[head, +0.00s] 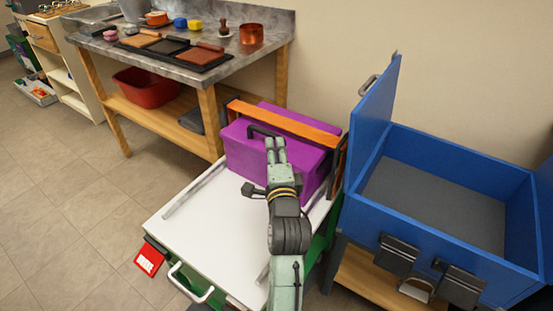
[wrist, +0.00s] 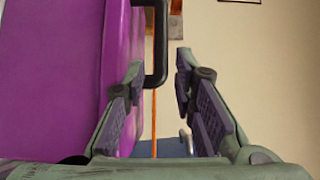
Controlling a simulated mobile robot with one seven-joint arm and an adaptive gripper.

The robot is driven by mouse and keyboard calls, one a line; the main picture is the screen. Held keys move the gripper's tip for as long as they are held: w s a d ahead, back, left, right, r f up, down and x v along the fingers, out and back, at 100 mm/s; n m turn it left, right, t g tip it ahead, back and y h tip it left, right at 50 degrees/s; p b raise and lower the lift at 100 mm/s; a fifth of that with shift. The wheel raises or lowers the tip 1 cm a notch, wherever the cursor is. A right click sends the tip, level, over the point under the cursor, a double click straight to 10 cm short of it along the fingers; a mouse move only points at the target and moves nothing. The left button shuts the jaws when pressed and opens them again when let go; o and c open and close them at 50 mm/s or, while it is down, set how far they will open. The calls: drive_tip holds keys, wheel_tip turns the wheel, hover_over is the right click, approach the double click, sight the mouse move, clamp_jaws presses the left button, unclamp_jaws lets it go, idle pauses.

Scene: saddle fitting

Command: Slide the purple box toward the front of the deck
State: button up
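The purple box (head: 245,157) stands at the back of the white deck (head: 205,235), with a black handle (head: 258,130) on top. In the wrist view the box (wrist: 50,80) fills the left side, and its black handle (wrist: 157,60) shows in the gap between my fingertips. My gripper (head: 276,146) is over the box, close to the handle. In the wrist view my gripper (wrist: 160,62) is open, with the fingers apart. I cannot tell whether either finger touches the handle. My arm hides part of the box and deck.
An orange bar (head: 285,122) crosses over the back of the box. Low rails (head: 193,190) run along the deck, and its front part is bare. A red tag (head: 149,259) hangs at its front left. An open blue bin (head: 450,225) stands right; a workbench (head: 170,62) stands behind left.

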sight(272, 133)
drive_tip(key=w, duration=0.3)
drive_tip(key=w+p, duration=0.1)
drive_tip(key=w, duration=0.2)
drive_tip(key=shift+w+a, duration=0.2)
drive_tip(key=shift+w, duration=0.2)
clamp_jaws()
idle(0.5)
